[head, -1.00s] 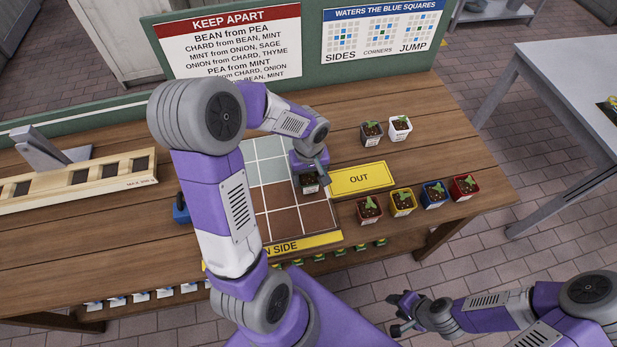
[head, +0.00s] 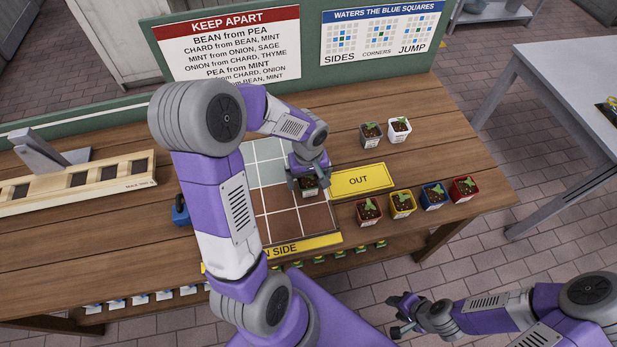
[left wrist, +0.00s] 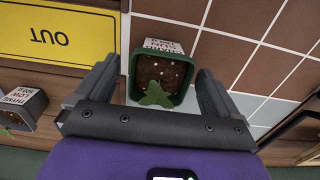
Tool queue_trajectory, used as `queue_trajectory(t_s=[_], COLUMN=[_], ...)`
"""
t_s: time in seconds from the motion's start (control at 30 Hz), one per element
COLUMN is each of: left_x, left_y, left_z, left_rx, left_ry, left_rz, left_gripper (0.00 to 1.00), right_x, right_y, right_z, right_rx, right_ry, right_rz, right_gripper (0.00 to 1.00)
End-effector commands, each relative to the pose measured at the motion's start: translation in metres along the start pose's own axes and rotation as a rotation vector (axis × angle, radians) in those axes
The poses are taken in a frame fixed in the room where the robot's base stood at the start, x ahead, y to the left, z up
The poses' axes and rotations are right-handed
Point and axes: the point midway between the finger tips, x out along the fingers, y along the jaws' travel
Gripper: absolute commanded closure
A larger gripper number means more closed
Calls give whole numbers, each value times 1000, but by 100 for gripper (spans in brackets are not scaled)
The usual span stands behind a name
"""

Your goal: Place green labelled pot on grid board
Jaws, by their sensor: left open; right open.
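The green pot (left wrist: 187,92), with a white label, dark soil and a small seedling, is on the grid board (left wrist: 240,28) in the left wrist view. My left gripper (left wrist: 155,85) is open, with one finger on each side of the pot and gaps showing. In the head view, the pot (head: 309,188) is partly hidden under the left gripper (head: 308,178), at the board's right edge beside the OUT sign. The board (head: 285,222) has pale squares at the back and brown squares in front; my left arm hides its left part. My right gripper (head: 398,316) is open and empty, away from the table.
The yellow OUT sign (head: 360,181) lies right of the board. A grey pot (head: 371,134) and a white pot (head: 400,130) stand behind it. Red, yellow and blue pots (head: 433,195) stand in front and right. A wooden rack (head: 75,182) is at left.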

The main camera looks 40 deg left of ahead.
Motion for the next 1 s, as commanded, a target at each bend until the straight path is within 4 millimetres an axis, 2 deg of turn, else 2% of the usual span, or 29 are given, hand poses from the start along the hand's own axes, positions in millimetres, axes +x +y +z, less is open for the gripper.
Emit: queue_trajectory(t_s=[0.3,0.5,0.7,1.0], left_x=[-70,-104,-118,-119], left_y=[1,1,0,0], left_z=[-1,-1,0,0], left_rx=[0,0,1,1], left_ry=[6,4,2,1], left_rz=[5,3,2,1], left_gripper=[5,5,5,5], right_x=[-19,-26,-29,-28], right_y=[-7,-10,-11,-11], right_z=[1,1,1,1], right_rx=[0,0,0,0], right_ry=[0,0,0,0], right_rz=[0,0,0,0], right_gripper=[57,57,57,57])
